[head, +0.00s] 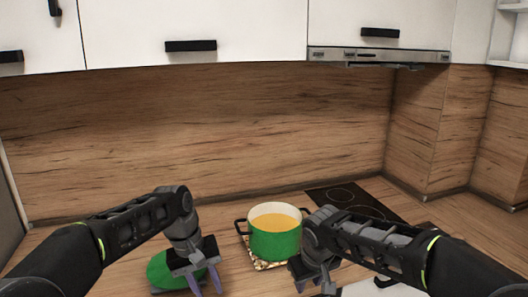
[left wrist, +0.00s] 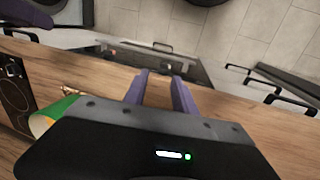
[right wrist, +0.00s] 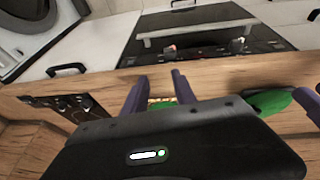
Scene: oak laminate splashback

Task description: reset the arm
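My left gripper (head: 206,281) is in the lower middle of the head view, in front of a green lid-like object. In the left wrist view its two purple fingers (left wrist: 160,90) stand apart with nothing between them. My right gripper (head: 312,283) hangs just right of the green pot. In the right wrist view its purple fingers (right wrist: 155,92) are apart, and a small patterned patch shows beyond them. Neither gripper is seen holding anything.
A green pot (head: 275,240) with yellow-orange contents stands on a patterned trivet (head: 262,264) between my arms. The green lid-like object (head: 160,272) lies to its left. A black cooktop (head: 372,207) is at the back right. White cupboards (head: 240,22) hang above the wooden splashback (head: 200,130).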

